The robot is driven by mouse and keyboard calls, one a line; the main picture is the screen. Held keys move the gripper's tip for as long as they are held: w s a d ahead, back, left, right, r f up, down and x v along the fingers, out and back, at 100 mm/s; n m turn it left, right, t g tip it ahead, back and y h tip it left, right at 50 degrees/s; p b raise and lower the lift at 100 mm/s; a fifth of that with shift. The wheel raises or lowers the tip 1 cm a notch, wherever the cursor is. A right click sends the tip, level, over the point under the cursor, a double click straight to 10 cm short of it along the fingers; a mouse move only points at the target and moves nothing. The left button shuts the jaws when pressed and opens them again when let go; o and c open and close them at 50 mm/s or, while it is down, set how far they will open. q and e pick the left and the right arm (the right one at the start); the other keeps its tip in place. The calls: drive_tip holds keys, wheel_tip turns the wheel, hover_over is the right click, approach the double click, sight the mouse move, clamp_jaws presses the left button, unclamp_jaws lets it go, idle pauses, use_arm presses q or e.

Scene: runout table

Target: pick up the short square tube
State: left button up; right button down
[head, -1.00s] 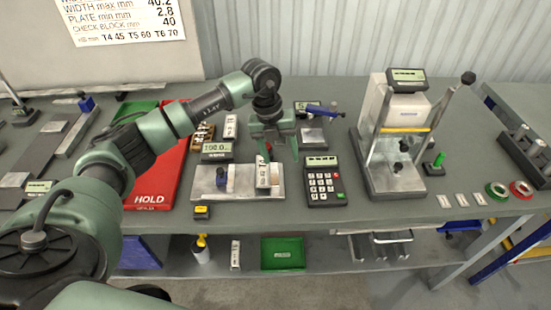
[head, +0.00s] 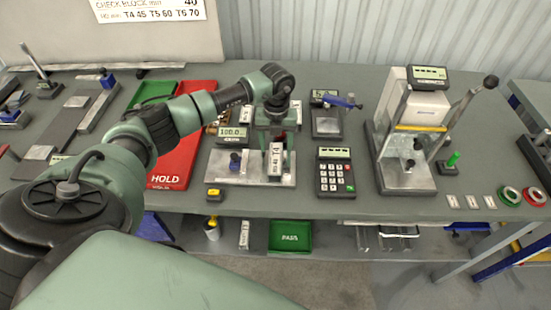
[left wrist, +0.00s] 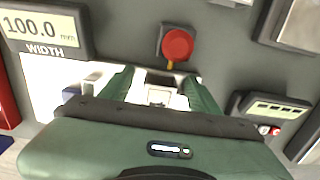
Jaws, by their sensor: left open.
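A short white square tube (head: 276,165) with a T4 label stands on the metal plate of the width gauge (head: 225,178) in the head view. My left gripper (head: 277,145) is open and points down over it, its fingers around the tube's upper part. In the left wrist view the open fingers (left wrist: 160,92) sit either side of a pale shape that looks like the tube's end (left wrist: 158,95). Contact with the fingers cannot be told. My right gripper is not in view.
A keypad (head: 335,178) stands close right of the tube. A red button (left wrist: 178,45) shows just beyond the fingers. A red HOLD tray (head: 170,175) lies left, a press-like stand (head: 405,180) right. A green PASS tray (head: 290,246) is on the lower shelf.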

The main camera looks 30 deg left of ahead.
use_arm(q)
drive_tip(key=c, duration=1.1)
clamp_jaws()
drive_tip(key=shift+r, duration=0.1)
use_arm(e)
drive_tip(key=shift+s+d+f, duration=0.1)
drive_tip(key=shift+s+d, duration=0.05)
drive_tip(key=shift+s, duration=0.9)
